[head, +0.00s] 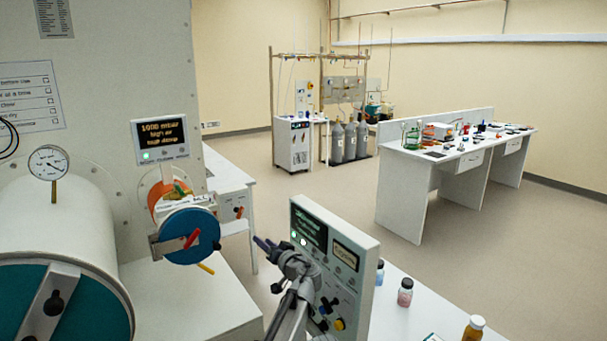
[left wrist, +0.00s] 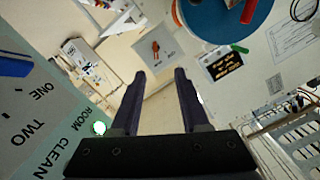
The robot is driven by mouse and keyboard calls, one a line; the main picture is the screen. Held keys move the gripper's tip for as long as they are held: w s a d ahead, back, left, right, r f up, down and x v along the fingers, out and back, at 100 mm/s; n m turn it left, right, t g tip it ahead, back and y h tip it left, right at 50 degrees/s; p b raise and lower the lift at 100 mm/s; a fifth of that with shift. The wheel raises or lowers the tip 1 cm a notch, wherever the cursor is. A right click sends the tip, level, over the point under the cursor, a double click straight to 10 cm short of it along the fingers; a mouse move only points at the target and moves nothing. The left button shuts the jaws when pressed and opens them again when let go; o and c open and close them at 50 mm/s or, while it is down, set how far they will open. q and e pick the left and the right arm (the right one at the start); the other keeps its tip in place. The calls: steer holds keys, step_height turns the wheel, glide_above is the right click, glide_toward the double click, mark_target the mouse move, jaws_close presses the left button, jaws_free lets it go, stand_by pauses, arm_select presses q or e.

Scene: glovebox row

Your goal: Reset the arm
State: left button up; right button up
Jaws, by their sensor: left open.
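My left gripper (head: 264,243) is raised in front of the grey control panel (head: 365,257), to the left of its lit display. In the left wrist view the two dark fingers of the left gripper (left wrist: 160,74) stand apart with nothing between them. My left arm comes up from the bottom of the head view and covers part of the panel. My right gripper is in neither view.
The small round antechamber (head: 190,236) with a blue door and red handle is left of the gripper. A large cylinder (head: 70,225) with a gauge stands further left. Bottles (head: 405,292) stand on the bench at right.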

arm_select(q)
steer(key=s+a+f+g+h, duration=0.1)
steer(key=s+a+f+g, duration=0.3)
steer(key=s, duration=0.3)
steer(key=s+a+f+n+g+h, duration=0.1)
steer(key=s+a+f+g+h, duration=0.15)
steer(key=s+f, duration=0.45)
steer(key=s+a+f+g+h, duration=0.1)
steer(key=s+a+f+g, duration=0.3)
steer(key=s, duration=0.3)
steer(key=s+d+f+m+g+h, duration=0.1)
steer(key=s+d+f+h, duration=0.2)
steer(key=s, duration=0.4)
steer(key=s+d+f+m+g+h, duration=0.1)
steer(key=s+d+f+g+h, duration=0.15)
steer(key=s, duration=0.45)
steer(key=s+d+m+y, duration=0.1)
steer(key=s+d+m, duration=0.2)
steer(key=d, duration=0.7)
steer(key=shift+s+d+m, duration=0.35)
steer(key=shift+s+m, duration=0.05)
steer(key=shift+s, duration=0.55)
steer(key=shift+r, duration=0.1)
